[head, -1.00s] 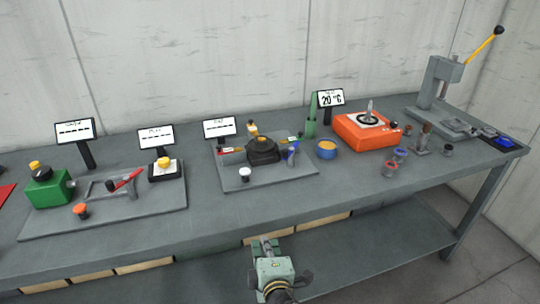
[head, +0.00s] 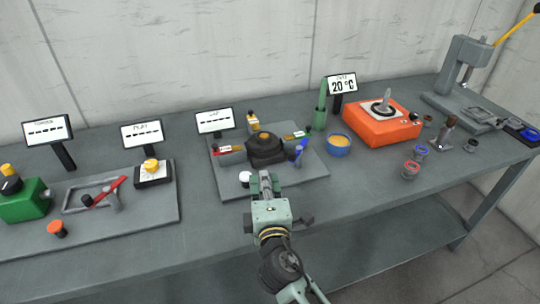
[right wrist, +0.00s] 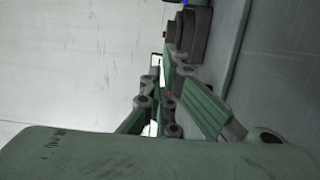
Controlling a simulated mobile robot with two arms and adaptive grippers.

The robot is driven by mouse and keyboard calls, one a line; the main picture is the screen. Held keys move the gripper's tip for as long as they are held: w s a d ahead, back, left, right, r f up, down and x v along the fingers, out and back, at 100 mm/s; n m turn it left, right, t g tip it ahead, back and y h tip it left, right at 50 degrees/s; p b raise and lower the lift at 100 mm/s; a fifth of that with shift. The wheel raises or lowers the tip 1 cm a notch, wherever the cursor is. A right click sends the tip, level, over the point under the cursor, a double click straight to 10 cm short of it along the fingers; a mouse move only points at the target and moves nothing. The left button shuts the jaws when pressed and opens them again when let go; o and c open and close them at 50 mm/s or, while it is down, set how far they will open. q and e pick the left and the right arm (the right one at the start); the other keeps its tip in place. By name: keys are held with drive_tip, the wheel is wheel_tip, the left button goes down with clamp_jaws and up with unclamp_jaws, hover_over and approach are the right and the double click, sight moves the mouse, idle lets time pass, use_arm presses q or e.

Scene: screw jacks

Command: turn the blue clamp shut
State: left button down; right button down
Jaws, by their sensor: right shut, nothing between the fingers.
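The blue clamp (head: 299,151) stands at the right side of a black round device (head: 265,149) on a grey base plate (head: 312,178). My right gripper (head: 266,178) is over the front edge of that plate, in front of the device and to the left of the blue clamp, apart from it. Its fingers are shut and empty. In the right wrist view the gripper (right wrist: 170,75) points toward dark stacked round parts, with a small blue patch at the top edge. My left gripper is not in view.
A white-topped knob (head: 245,177) stands just left of my right gripper. Red, yellow and green-marked parts surround the device. A blue bowl (head: 339,145) and orange hotplate (head: 382,126) are to the right.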

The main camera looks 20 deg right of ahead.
drive_tip(key=w, duration=0.3)
drive_tip(key=w+d+p, duration=0.1)
drive_tip(key=w, duration=0.5)
drive_tip(key=shift+d+r+p, duration=0.15)
drive_tip(key=shift+r+p, duration=0.1)
drive_tip(key=shift+p, duration=0.15)
drive_tip(key=d, duration=0.1)
drive_tip(key=s+d+p, duration=0.1)
drive_tip(key=d, duration=0.1)
drive_tip(key=shift+s+p, duration=0.3)
drive_tip(key=shift+s+d, duration=0.3)
drive_tip(key=shift+d, duration=0.05)
drive_tip(key=shift+w+f, duration=0.1)
drive_tip(key=shift+w, duration=0.05)
drive_tip(key=shift+a, duration=0.1)
drive_tip(key=shift+s+d+n+y+p, duration=0.3)
drive_tip(key=shift+s+n+y, duration=0.1)
drive_tip(key=shift+y, duration=0.2)
